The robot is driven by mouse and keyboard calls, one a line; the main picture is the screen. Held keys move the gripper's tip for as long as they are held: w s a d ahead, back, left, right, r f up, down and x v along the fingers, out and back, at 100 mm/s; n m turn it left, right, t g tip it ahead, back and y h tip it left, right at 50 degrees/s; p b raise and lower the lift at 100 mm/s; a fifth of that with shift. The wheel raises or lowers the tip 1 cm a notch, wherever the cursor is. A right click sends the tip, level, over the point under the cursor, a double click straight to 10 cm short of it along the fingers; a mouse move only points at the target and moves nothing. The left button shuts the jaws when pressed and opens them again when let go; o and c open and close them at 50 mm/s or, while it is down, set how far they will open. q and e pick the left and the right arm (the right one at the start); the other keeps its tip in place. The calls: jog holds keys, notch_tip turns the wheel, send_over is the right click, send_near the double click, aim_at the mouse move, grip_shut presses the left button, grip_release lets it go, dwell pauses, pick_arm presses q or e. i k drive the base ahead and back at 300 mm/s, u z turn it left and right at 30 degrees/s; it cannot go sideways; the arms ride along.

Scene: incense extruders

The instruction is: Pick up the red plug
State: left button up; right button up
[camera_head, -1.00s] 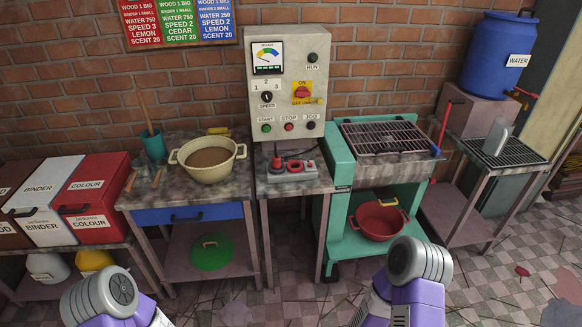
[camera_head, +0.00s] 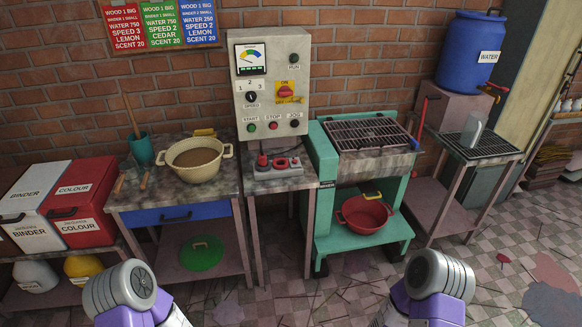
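Small red parts (camera_head: 263,161) sit on a grey block (camera_head: 291,168) on the small table below the control panel. A red plug may be among them, but they are too small to tell apart. Rounded grey and purple segments of my two arms show at the bottom left and bottom right. Neither gripper's fingers show in the picture. Both visible arm parts are low in front, apart from the table and the red parts.
The control panel (camera_head: 271,107) stands behind the block. A cream pot (camera_head: 227,151) is on the table to the left. A teal stand (camera_head: 323,205) with a grill and red pot (camera_head: 365,213) is to the right. Tiled floor (camera_head: 345,295) lies open in front.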

aim_at(263, 162)
jog(key=u, duration=0.65)
jog(key=k, duration=0.15)
jog(key=z, duration=1.2)
jog(key=i, duration=1.55)
jog(key=u, duration=1.1)
